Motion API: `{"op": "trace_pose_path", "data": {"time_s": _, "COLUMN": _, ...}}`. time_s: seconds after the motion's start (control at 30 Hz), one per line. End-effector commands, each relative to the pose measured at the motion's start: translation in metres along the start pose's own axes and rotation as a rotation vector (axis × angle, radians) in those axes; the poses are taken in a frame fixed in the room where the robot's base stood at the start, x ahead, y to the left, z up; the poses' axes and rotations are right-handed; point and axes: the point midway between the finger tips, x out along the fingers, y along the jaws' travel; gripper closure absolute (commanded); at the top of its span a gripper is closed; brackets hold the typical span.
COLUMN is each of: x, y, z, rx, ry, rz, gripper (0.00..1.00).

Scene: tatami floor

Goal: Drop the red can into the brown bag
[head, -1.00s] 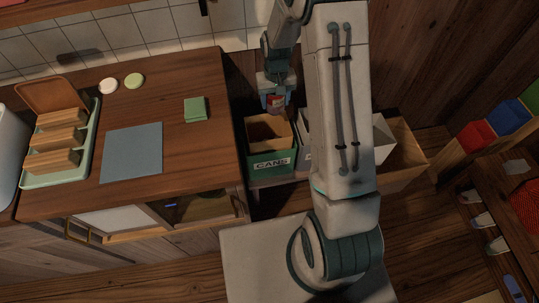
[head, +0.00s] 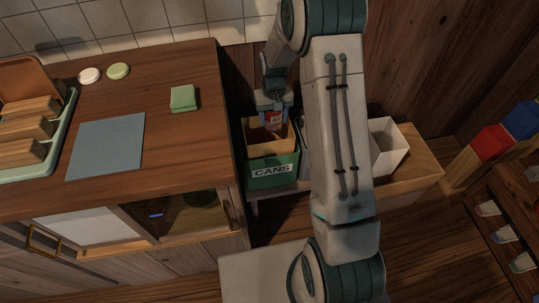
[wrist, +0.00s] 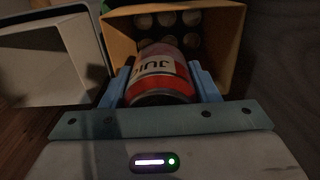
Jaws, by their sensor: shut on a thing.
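The red can (head: 272,120) with a pale "JUICE"-like label is held between the two fingers of my gripper (head: 271,108). In the wrist view the can (wrist: 160,80) lies between the blue fingers. The brown bag (head: 258,149) stands open inside a green box marked CANS (head: 273,172). My gripper and the can are over the bag's opening. In the wrist view the bag's brown wall (wrist: 224,45) surrounds several cans (wrist: 167,18) at the bottom. The held can hides part of the bag's inside.
A white bin (head: 386,148) stands right of the green box, partly behind my arm; a white bin (wrist: 55,60) also shows in the wrist view. A wooden counter (head: 185,140) with a green sponge (head: 183,98) stands on the left. Red and blue bins (head: 492,140) are at far right.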

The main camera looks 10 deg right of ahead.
Motion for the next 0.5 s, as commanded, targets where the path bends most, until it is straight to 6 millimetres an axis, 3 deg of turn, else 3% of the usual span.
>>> {"op": "trace_pose_path", "data": {"time_s": 0.03, "x": 0.011, "y": 0.000, "z": 0.000, "rx": 0.000, "ry": -0.001, "rz": 0.000, "gripper": 0.66}}
{"op": "trace_pose_path", "data": {"time_s": 0.2, "x": 0.031, "y": 0.000, "z": 0.000, "rx": 0.000, "ry": -0.001, "rz": 0.000, "gripper": 0.66}}
{"op": "trace_pose_path", "data": {"time_s": 0.5, "x": 0.039, "y": 0.000, "z": 0.000, "rx": 0.000, "ry": 0.000, "rz": 0.000, "gripper": 0.66}}
